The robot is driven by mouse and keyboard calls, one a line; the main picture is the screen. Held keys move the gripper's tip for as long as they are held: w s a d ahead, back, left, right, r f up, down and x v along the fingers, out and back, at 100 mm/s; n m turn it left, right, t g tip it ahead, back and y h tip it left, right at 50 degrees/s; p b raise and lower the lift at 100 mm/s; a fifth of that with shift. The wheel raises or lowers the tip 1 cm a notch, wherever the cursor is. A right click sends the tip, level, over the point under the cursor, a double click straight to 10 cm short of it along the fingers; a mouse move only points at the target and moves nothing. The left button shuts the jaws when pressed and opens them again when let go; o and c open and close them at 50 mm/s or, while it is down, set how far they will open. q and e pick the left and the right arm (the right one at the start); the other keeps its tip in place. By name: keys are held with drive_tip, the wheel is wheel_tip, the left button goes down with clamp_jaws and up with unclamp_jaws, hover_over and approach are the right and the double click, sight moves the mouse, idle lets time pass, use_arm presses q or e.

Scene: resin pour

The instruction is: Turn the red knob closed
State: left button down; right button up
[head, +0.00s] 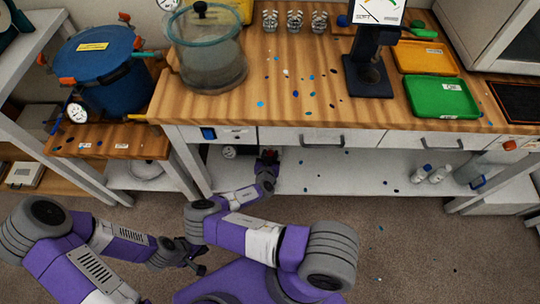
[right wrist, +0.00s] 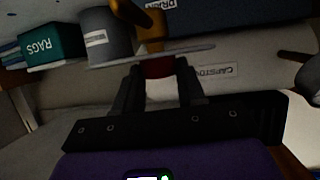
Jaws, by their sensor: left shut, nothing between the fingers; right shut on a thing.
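The red knob (right wrist: 160,68) shows in the right wrist view between the two dark fingers of my right gripper (right wrist: 160,80). The fingers are shut on it and partly cover it. Which way the knob is turned cannot be told. My left gripper (head: 197,262) is shut and empty, low above the carpet, well away from the knob.
The wooden bench (head: 300,60) and its drawer fronts (head: 330,138) overhang my right gripper. A lower white shelf (head: 340,175) lies beneath. A blue pot (head: 100,75) stands at left. In the wrist view, a green rags box (right wrist: 50,50) and a grey container (right wrist: 108,38) are near the knob.

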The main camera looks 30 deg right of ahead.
drive_tip(key=shift+s+d+r+n+t+y+p, duration=0.15)
drive_tip(key=shift+n+t+y+p, duration=0.25)
drive_tip(key=shift+n+y+p, duration=0.4)
drive_tip(key=n+t+y+p, duration=0.1)
drive_tip(key=n+y+p, duration=0.1)
drive_tip(key=d+n+t+y+p, duration=0.1)
drive_tip(key=n+y+p, duration=0.1)
drive_tip(key=y+p, duration=0.1)
drive_tip(key=shift+r+n, duration=0.1)
drive_tip(key=shift+n, duration=0.2)
drive_tip(key=shift+n+y+p, duration=0.45)
drive_tip(key=shift+n+y, duration=0.35)
drive_tip(key=shift+y, duration=0.2)
drive_tip(key=shift+f+n+y, duration=0.2)
drive_tip(key=shift+n+y, duration=1.1)
drive_tip(key=shift+y, duration=0.1)
drive_tip(key=o, duration=1)
drive_tip(key=shift+o, duration=0.2)
drive_tip(key=shift+s, duration=0.1)
